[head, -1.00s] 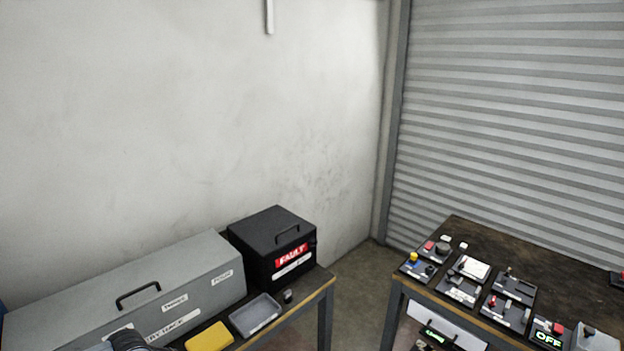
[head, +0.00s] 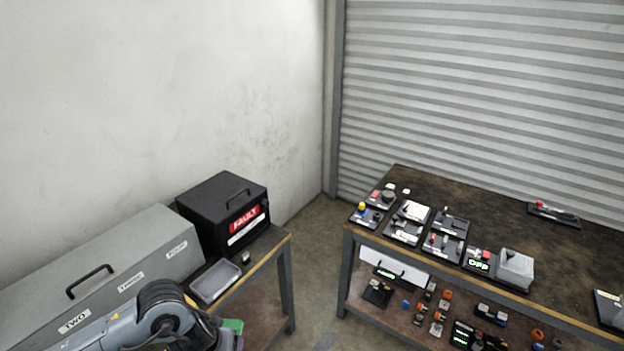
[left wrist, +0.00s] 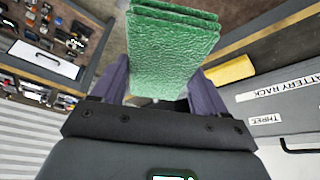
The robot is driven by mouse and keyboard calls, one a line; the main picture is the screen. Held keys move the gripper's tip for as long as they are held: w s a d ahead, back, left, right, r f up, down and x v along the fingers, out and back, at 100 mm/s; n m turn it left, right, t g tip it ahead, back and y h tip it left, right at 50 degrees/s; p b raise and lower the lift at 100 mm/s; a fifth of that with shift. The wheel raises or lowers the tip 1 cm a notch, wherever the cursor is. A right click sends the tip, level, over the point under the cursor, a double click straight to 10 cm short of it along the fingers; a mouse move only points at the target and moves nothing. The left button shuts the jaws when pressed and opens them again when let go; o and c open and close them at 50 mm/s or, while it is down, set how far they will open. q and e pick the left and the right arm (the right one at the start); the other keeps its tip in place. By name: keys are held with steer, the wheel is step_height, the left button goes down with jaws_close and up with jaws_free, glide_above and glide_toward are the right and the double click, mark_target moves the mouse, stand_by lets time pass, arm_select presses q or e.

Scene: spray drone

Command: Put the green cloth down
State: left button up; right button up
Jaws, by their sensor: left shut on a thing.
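The green cloth (left wrist: 172,50) is a folded, textured pad between the fingers of my left gripper (left wrist: 172,92) in the left wrist view. My left gripper is shut on it. In the head view a small part of the green cloth (head: 232,326) shows at the bottom, beside my left arm, near the front edge of the left bench. The cloth is held up; its height over the bench is hard to tell. My right gripper is in neither view.
The left bench holds a grey battery rack box (head: 120,270), a black FAULT box (head: 222,212) and a grey tray (head: 215,281). A yellow block (left wrist: 230,70) shows in the left wrist view. The right workbench (head: 480,200) holds several small devices. A floor gap separates the benches.

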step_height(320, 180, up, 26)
steer(key=p, duration=2.4)
